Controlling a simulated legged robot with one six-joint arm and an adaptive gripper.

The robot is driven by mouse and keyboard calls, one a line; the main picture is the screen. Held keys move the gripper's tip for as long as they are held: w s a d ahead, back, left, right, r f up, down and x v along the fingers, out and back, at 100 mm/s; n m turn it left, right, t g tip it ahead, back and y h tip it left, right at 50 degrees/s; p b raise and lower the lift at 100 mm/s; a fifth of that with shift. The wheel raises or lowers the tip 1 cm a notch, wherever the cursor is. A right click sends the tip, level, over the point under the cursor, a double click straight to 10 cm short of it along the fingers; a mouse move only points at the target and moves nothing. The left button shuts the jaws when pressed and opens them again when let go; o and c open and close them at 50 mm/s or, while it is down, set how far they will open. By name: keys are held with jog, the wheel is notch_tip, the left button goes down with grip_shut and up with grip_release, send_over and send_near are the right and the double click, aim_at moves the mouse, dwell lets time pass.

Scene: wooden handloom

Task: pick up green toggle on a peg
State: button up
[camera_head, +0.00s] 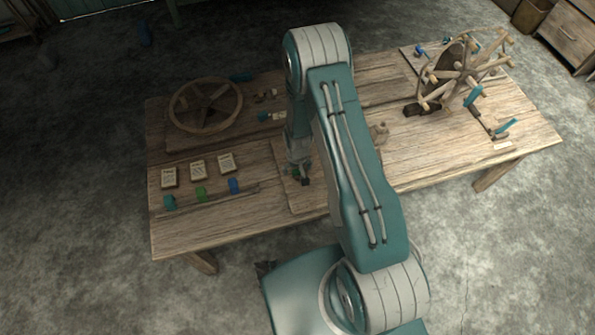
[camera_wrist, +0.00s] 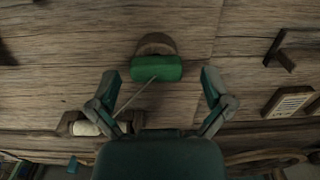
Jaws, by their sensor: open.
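The green toggle (camera_wrist: 156,68) is a rounded green block in the upper middle of the wrist view, in front of a round brown piece (camera_wrist: 155,44), seemingly its peg. A thin pale line runs from it down to the left. My gripper (camera_wrist: 159,82) is open, with one finger on each side below the toggle, apart from it. In the head view my gripper (camera_head: 304,181) is low over the middle of the table, with a small green patch of the toggle (camera_head: 295,173) beside it. The arm hides part of that area.
In the head view, the wooden table (camera_head: 240,229) holds a spoked wheel (camera_head: 206,105), several cards (camera_head: 197,170) and coloured blocks (camera_head: 201,194) on the left. A wooden winder (camera_head: 462,74) stands right. A pale roll (camera_wrist: 86,128) lies lower left in the wrist view.

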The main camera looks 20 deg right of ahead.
jog(key=shift+d+f, duration=0.2)
jog(key=shift+f, duration=0.3)
jog(key=shift+a, duration=0.1)
jog(key=c, duration=0.8)
jog(key=shift+o, duration=0.2)
jog(key=shift+r, duration=0.1)
